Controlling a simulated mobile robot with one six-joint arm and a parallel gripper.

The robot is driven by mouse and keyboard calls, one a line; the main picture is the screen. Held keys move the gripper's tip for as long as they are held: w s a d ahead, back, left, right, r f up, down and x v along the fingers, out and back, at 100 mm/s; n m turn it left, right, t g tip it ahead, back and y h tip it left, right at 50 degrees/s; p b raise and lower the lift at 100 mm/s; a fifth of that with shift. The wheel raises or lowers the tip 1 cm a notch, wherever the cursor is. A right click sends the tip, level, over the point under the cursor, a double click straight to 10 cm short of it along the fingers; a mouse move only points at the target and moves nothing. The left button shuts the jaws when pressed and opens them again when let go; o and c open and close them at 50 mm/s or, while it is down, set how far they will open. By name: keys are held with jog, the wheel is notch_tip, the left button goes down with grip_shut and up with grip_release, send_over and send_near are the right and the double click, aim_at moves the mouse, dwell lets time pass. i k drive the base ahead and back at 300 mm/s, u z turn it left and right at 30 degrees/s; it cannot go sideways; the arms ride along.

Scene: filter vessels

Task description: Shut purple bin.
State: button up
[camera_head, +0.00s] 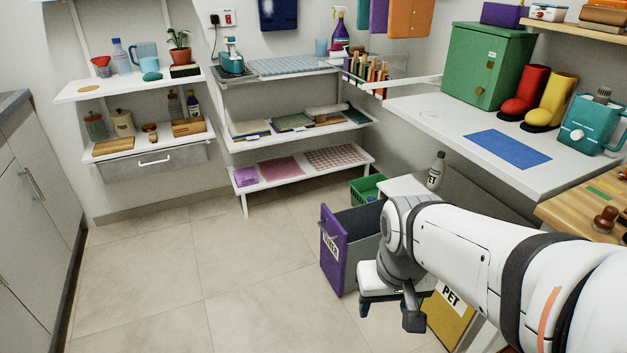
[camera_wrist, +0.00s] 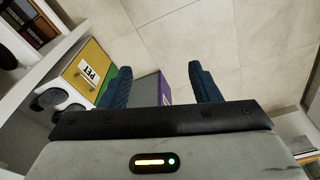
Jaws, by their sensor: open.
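The purple bin (camera_head: 333,252) is a pull-out bin with a purple front, a handle and a white label. It stands open, its grey body (camera_head: 362,222) drawn out from under the counter. My gripper (camera_head: 388,312) is open and empty, pointing down, in front of the yellow bin and to the right of the purple front. In the wrist view, my gripper (camera_wrist: 160,78) has its two blue fingers spread. A strip of the purple front (camera_wrist: 165,88) and the grey body (camera_wrist: 145,90) show between them, lower down. I cannot tell the exact gap. My arm hides part of the bin.
A yellow bin front (camera_head: 450,318) marked PET is beside the purple bin, partly behind my arm. The tiled floor (camera_head: 230,270) to the left is clear.

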aim_at(350, 236)
jog(key=u, duration=0.05)
jog(key=k, duration=0.45)
jog(key=z, duration=0.15)
jog(key=i, duration=1.5)
jog(key=u, duration=0.7)
